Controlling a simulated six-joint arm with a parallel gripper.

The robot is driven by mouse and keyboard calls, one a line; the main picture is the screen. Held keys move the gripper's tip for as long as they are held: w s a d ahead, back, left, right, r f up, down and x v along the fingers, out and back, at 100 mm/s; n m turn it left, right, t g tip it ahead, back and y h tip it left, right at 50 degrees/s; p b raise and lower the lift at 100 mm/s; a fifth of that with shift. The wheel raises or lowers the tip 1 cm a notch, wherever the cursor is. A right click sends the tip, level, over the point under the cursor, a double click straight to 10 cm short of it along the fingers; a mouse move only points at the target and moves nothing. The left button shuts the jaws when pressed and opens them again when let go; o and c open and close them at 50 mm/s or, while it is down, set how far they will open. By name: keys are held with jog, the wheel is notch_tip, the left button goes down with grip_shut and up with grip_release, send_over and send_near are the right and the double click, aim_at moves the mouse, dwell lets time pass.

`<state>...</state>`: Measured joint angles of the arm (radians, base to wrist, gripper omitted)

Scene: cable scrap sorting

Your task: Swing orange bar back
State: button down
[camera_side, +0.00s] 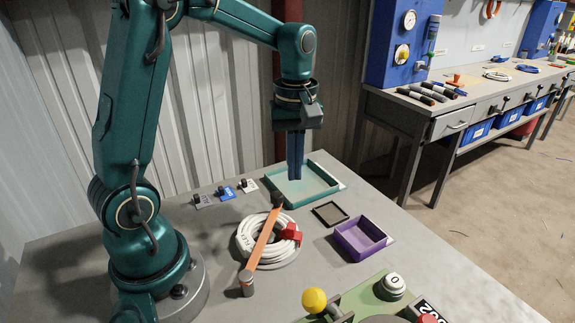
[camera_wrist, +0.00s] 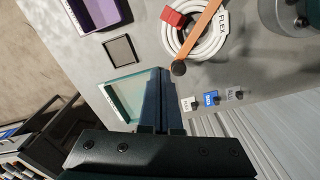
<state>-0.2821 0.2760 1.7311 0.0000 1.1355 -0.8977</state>
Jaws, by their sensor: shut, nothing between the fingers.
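The orange bar (camera_side: 264,240) lies across the top of a white cable coil (camera_side: 245,236). One end sits at a grey post (camera_side: 247,283) near the front; the other end carries a dark knob (camera_side: 277,199). In the wrist view the bar (camera_wrist: 205,25) crosses the coil (camera_wrist: 182,43), with the knob (camera_wrist: 179,68) nearest my gripper. A red piece (camera_side: 291,233) is on the coil's right side. My gripper (camera_side: 295,176) points down, shut and empty, above the teal tray (camera_side: 328,192), behind and right of the knob and apart from the bar.
A purple tray (camera_side: 361,253) and a small dark-framed square (camera_side: 330,214) lie right of the coil. Small labelled switches (camera_side: 226,193) stand behind it. A green fixture with a yellow ball (camera_side: 314,300) and a white button (camera_side: 392,287) is at the front right.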

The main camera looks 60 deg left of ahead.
notch_tip(320, 180, down, 6)
jog(key=shift+r, duration=0.15)
jog(key=shift+s+f, duration=0.15)
jog(key=shift+f, duration=0.15)
jog(key=s+a, duration=0.3)
jog(key=shift+s+a+r, duration=0.1)
jog(key=shift+s+a, duration=0.15)
jog(key=s+a, duration=0.1)
jog(key=s, duration=0.1)
jog(key=shift+s+a, duration=0.35)
jog(key=shift+a, duration=0.05)
jog(key=shift+s+a, duration=0.25)
jog(key=shift+s, duration=0.35)
jog(key=shift+s+a, duration=0.25)
jog(key=shift+s, duration=0.35)
jog(key=shift+s+a, duration=0.25)
jog(key=shift+s, duration=0.35)
jog(key=shift+s+a, duration=0.15)
jog(key=shift+s, duration=1.25)
jog(key=shift+w, duration=0.1)
